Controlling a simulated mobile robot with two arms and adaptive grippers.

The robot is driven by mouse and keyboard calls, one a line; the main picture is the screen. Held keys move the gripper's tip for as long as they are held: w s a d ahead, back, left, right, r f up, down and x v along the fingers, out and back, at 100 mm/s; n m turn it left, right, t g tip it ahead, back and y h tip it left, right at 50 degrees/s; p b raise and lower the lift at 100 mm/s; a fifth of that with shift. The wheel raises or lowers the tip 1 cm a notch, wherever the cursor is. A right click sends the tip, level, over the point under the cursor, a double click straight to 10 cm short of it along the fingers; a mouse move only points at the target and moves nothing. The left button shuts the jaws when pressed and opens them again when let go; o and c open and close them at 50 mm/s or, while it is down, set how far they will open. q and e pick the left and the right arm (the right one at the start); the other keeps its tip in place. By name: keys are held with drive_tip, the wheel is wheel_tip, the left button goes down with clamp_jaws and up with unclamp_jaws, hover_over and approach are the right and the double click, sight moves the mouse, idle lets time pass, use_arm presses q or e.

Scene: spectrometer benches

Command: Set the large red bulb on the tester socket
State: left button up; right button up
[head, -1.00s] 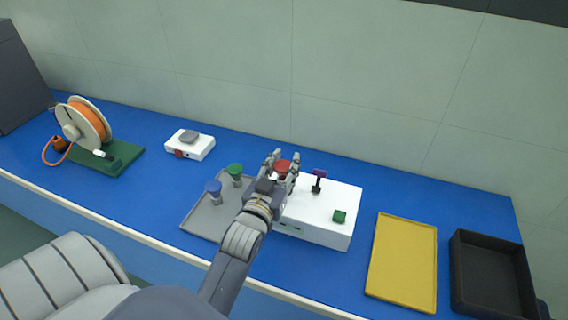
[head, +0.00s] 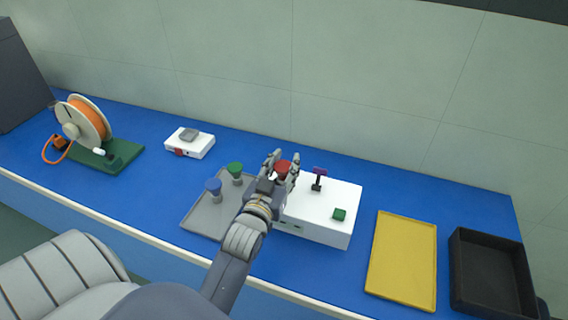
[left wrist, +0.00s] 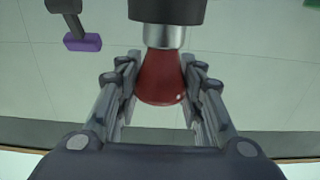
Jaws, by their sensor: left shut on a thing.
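The large red bulb (head: 283,167) is between the fingers of my left gripper (head: 280,172), over the left part of the white tester box (head: 318,222). In the left wrist view the gripper (left wrist: 162,88) is shut on the red bulb (left wrist: 160,78). The bulb's metal base (left wrist: 164,36) meets a dark cylinder (left wrist: 166,10), which looks like the socket; I cannot tell whether the base is fully seated. In the head view the gripper hides the socket. My right gripper is not in view.
A purple-topped lever (head: 319,171) and green button (head: 339,214) are on the tester. The grey tray (head: 206,222) holds a blue bulb (head: 214,187) and green bulb (head: 235,170). A yellow tray (head: 403,262) and black bin (head: 491,274) stand right. An orange spool (head: 88,118) stands left.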

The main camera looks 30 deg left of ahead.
sight(280, 174)
use_arm(q)
drive_tip(key=shift+f, duration=0.3)
drive_tip(key=o, duration=0.8)
drive_tip(key=shift+p+v, duration=0.3)
drive_tip(key=shift+v, duration=1.05)
drive_tip(key=shift+p+v, duration=0.3)
drive_tip(key=shift+v, duration=1.05)
drive_tip(key=p+v, duration=0.1)
drive_tip(key=v, duration=0.4)
drive_tip(key=shift+s+d, duration=0.1)
drive_tip(key=shift+s, duration=0.25)
drive_tip(key=shift+f, duration=0.1)
